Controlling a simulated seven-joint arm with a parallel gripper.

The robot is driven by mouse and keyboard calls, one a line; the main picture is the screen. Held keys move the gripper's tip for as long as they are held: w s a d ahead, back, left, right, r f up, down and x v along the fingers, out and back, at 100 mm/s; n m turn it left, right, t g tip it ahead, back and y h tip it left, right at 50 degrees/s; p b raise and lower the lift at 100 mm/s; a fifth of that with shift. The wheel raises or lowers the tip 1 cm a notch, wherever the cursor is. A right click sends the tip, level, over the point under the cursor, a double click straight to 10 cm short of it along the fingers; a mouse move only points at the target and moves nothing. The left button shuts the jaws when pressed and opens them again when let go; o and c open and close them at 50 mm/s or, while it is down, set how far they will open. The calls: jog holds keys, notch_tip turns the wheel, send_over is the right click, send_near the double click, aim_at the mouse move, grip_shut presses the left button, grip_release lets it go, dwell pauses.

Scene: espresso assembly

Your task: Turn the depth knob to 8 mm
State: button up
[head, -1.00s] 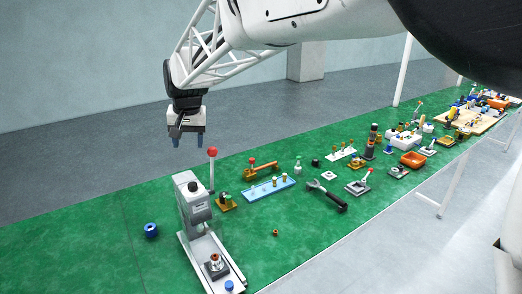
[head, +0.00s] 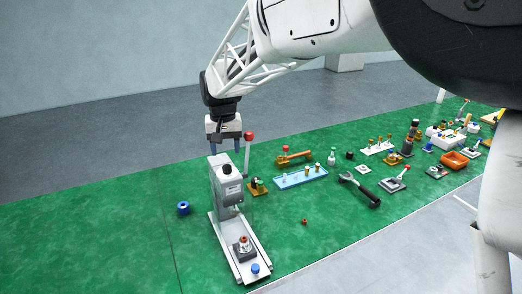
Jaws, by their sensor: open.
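A grey press (head: 219,180) with a red-balled lever (head: 249,136) stands upright on a long pale base (head: 223,238). A dark round knob (head: 227,169) sits on top of its head, and a blue knob (head: 255,268) is at the near end of the base. I cannot read a scale or tell which is the depth knob. My gripper (head: 225,150) is open, pointing down, just above and seemingly behind the press head. The press top hides part of the space under it. A dark block with a copper-coloured piece (head: 243,243) sits on the base.
The red-balled lever stands close to the right of my gripper. A blue ring (head: 183,208) lies left of the press. A light blue tray (head: 301,177), a wrench-like tool (head: 358,186) and an orange bin (head: 454,160) lie to the right.

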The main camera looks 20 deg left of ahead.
aim_at(227, 166)
jog(key=shift+f, duration=3.1)
jog(key=c, duration=0.9)
